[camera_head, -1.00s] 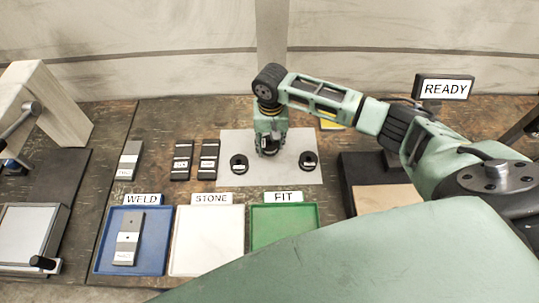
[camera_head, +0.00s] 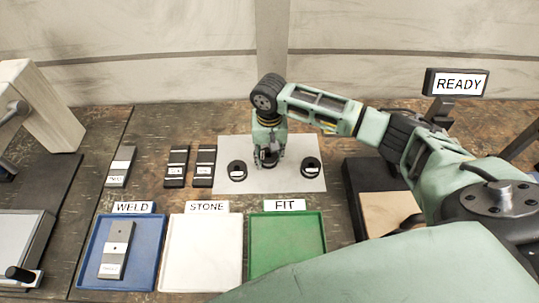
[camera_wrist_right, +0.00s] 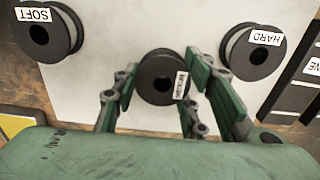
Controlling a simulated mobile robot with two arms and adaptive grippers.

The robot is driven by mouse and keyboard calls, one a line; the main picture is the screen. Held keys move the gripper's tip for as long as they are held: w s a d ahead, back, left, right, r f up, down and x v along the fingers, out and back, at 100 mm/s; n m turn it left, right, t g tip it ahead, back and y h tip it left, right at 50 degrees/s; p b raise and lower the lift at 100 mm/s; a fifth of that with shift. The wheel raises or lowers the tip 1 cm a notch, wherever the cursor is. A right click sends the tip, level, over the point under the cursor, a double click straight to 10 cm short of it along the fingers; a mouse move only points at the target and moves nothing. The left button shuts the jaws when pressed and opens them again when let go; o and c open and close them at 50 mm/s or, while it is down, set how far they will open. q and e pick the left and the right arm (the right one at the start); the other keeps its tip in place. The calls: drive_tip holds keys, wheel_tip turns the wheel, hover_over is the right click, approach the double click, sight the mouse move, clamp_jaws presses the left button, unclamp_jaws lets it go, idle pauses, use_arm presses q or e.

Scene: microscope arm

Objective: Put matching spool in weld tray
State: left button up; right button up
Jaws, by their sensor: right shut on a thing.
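My right gripper (camera_head: 268,158) points down over the white sheet and is shut on the middle black spool (camera_wrist_right: 163,77). The spool's small white label faces sideways in the right wrist view and is too small to read surely. I cannot tell whether it touches the sheet. The spool marked HARD (camera_wrist_right: 255,50) also shows left of the gripper in the head view (camera_head: 237,170). The spool marked SOFT (camera_wrist_right: 48,30) is on the other side, also in the head view (camera_head: 310,167). The blue WELD tray (camera_head: 84,275) holds a grey block (camera_head: 116,250). My left gripper is not in view.
The white STONE tray (camera_head: 202,255) and green FIT tray (camera_head: 287,245) stand empty beside the WELD tray. Several dark and grey blocks (camera_head: 176,167) lie behind the trays. A READY sign (camera_head: 457,83) stands at the right, near a dark stand (camera_head: 362,185).

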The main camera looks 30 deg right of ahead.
drive_tip(key=shift+f, duration=0.1)
drive_tip(key=o, duration=1.2)
drive_tip(key=shift+f, duration=0.1)
drive_tip(key=shift+o, duration=0.2)
